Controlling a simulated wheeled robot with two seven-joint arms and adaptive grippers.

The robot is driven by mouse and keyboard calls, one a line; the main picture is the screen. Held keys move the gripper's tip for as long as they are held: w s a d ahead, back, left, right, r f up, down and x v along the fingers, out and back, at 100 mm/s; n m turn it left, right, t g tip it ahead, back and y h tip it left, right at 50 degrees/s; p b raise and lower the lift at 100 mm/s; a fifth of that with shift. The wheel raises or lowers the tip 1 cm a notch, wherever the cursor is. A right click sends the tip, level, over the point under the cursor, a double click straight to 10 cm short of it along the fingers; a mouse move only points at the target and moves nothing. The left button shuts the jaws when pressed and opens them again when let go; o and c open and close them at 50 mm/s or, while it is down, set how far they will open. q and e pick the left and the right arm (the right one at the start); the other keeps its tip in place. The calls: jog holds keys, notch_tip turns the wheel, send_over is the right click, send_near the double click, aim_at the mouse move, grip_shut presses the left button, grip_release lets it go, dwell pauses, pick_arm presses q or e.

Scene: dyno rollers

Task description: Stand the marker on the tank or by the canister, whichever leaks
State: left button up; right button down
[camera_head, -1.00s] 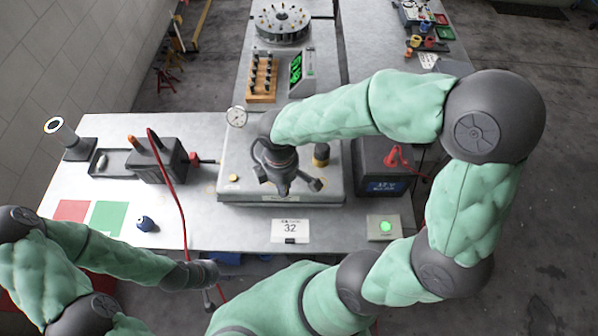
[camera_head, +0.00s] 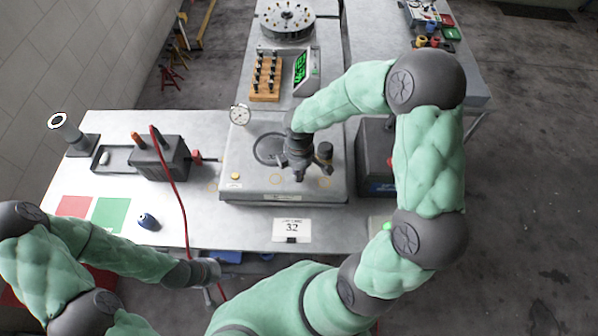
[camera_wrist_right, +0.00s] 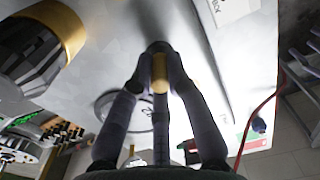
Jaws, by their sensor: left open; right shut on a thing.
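My right gripper (camera_head: 298,174) is over the grey flat-topped box (camera_head: 240,190), which I take for the tank. In the right wrist view its fingers (camera_wrist_right: 160,85) are shut on a small dark piece with a yellow band (camera_wrist_right: 160,70), likely the marker; the gripper hides it in the head view. A dark cylinder (camera_head: 323,153) stands beside the gripper on the box, likely the canister; it looks large and gold-banded in the wrist view (camera_wrist_right: 35,50). My left gripper (camera_head: 212,284) is open near the front table edge. I cannot tell any leak.
A black box with a red cable (camera_head: 160,160) stands left, a dark case (camera_head: 372,170) right. Red (camera_head: 74,206) and green (camera_head: 109,213) squares lie front left.

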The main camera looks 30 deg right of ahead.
jog(key=shift+f, duration=0.4)
jog(key=shift+f, duration=0.15)
jog(key=c, duration=1.2)
grip_release()
notch_tip(320, 180, up, 12)
jog(key=shift+r+p, duration=0.2)
jog(key=shift+p, duration=0.35)
